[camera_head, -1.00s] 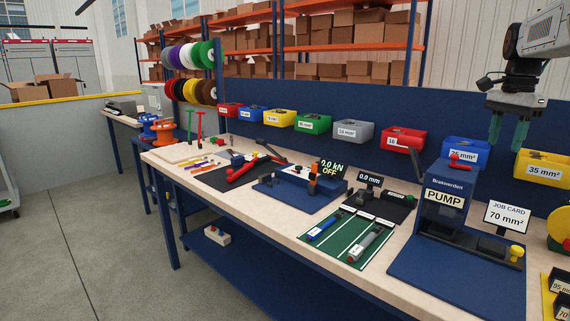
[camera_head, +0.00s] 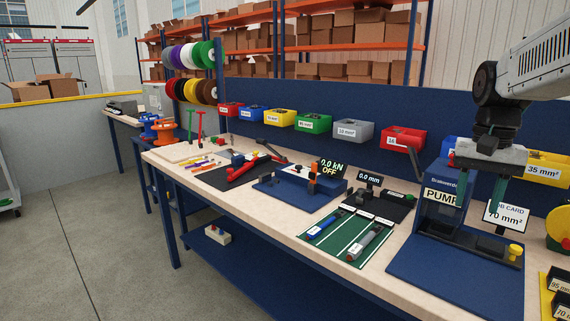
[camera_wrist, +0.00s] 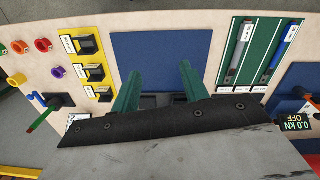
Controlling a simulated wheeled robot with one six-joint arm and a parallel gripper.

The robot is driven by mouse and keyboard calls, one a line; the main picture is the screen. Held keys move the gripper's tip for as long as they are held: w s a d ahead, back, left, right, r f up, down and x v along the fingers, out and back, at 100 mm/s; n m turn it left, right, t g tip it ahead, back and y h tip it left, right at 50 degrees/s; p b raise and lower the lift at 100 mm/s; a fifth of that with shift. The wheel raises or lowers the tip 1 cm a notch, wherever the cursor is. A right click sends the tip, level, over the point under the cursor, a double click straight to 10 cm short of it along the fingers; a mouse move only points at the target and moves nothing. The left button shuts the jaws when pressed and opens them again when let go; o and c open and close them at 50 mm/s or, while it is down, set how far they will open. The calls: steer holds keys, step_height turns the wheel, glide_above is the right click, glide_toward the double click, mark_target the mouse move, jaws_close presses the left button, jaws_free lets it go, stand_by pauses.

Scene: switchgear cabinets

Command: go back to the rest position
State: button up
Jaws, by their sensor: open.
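My gripper (camera_head: 479,194) hangs at the right of the head view, in front of the pump (camera_head: 437,211) and the job card reading 70 mm² (camera_head: 507,215), covering part of both. Its two green fingers point down, spread apart, with nothing between them. In the wrist view my gripper (camera_wrist: 157,92) also shows its fingers apart, over the near edge of the blue pump base plate (camera_wrist: 162,55). No object is held.
The workbench (camera_head: 287,218) carries a green mat (camera_head: 347,236) with a blue and a grey tool, a blue press (camera_head: 299,190) and a black mat (camera_head: 238,174). Coloured bins (camera_head: 313,122) hang on the blue back panel. Floor (camera_head: 80,240) at the left is clear.

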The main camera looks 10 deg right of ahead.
steer(key=s+a+f+n+t, duration=0.1)
steer(key=s+a+f+n, duration=0.2)
steer(key=s+a, duration=0.5)
steer(key=s+a+f+n, duration=0.4)
steer(key=s+a, duration=0.3)
steer(key=s, duration=0.3)
steer(key=shift+a+t, duration=0.35)
steer(key=shift+t, duration=0.05)
